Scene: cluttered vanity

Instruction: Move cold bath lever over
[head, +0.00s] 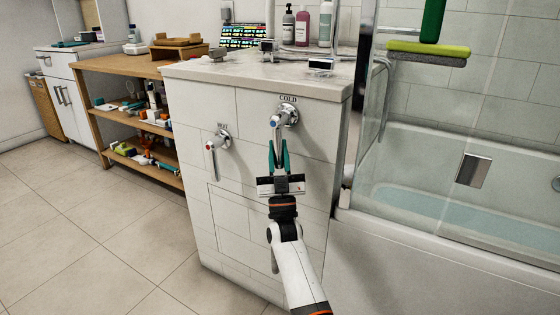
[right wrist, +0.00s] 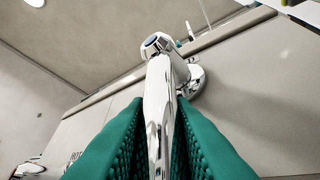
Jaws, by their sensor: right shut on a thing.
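The cold bath lever (head: 276,126) is a chrome handle with a blue-marked hub under a "COLD" label (head: 288,99) on the white tiled wall box. It points downward in the head view. My right gripper (head: 279,150) is below the hub, its green fingers shut on the lever's lower part. In the right wrist view the lever (right wrist: 159,100) runs between the two green padded fingers (right wrist: 158,125), with its blue-capped hub beyond. The fingers hide the lever's lower end. My left gripper is not in view.
A second lever with a red mark (head: 212,144) sits to the left on the same wall. A glass screen (head: 365,130) and bathtub (head: 450,240) stand to the right. Bottles (head: 303,25) stand above on the ledge. The floor at left (head: 80,230) is clear.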

